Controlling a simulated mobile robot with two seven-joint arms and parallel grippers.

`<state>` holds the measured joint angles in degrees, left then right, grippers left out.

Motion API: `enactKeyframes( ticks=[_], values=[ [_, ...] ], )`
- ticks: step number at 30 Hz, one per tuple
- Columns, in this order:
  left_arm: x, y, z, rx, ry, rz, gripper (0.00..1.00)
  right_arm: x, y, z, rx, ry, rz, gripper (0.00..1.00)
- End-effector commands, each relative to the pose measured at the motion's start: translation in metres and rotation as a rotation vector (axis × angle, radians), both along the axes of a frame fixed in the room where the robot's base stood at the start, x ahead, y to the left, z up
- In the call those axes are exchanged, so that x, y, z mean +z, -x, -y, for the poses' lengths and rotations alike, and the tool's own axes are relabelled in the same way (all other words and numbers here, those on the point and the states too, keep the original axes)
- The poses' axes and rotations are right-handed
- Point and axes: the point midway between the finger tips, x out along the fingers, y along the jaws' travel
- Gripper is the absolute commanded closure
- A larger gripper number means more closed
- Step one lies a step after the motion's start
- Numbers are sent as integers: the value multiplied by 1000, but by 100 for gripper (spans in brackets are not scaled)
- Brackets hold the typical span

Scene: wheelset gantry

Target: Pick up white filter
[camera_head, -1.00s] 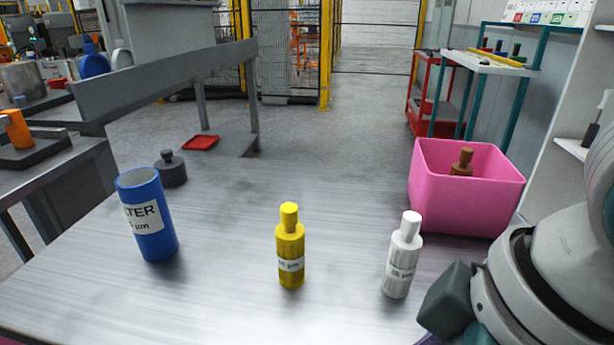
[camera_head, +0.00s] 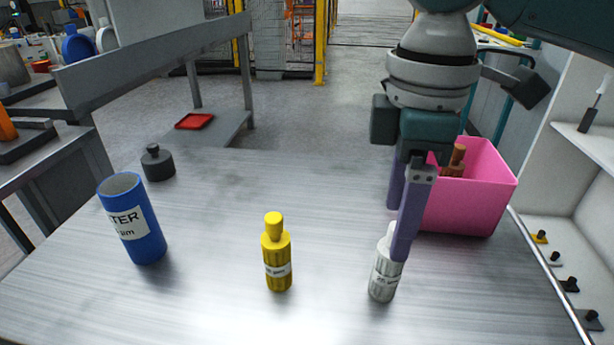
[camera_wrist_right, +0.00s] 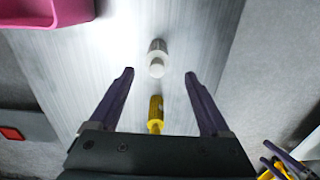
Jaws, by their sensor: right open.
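The white filter (camera_head: 383,278) stands upright on the grey table, right of the yellow filter (camera_head: 277,262). My right gripper (camera_head: 398,222) hangs above and around its upper end, pointing down, with one finger covering part of the filter's top in the head view. In the right wrist view, the white filter (camera_wrist_right: 157,58) lies beyond the open fingertips of the right gripper (camera_wrist_right: 160,75), roughly midway between them. The yellow filter (camera_wrist_right: 156,113) shows nearer the gripper's palm in that view. The fingers are apart and hold nothing. My left gripper is not in view.
A pink bin (camera_head: 470,195) holding a brown filter (camera_head: 456,160) stands at the table's right, behind the gripper. A blue cylinder (camera_head: 132,222) and a dark knobbed weight (camera_head: 158,165) stand at the left. White shelving (camera_head: 575,215) stands to the right.

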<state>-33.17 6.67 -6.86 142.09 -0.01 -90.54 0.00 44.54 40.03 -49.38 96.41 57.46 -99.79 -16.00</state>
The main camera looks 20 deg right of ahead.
Motion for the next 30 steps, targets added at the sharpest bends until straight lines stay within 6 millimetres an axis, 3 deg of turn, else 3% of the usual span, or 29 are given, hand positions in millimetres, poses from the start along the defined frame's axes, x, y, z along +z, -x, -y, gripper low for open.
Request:
enactKeyframes(
  ticks=[15,24,30],
  values=[
    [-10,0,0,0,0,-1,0,-67,-1,6,1,-1,-1,19],
    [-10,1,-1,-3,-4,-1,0,-72,-1,6,2,0,1,19],
    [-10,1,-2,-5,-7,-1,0,-72,-1,6,2,0,1,40]
  ],
)
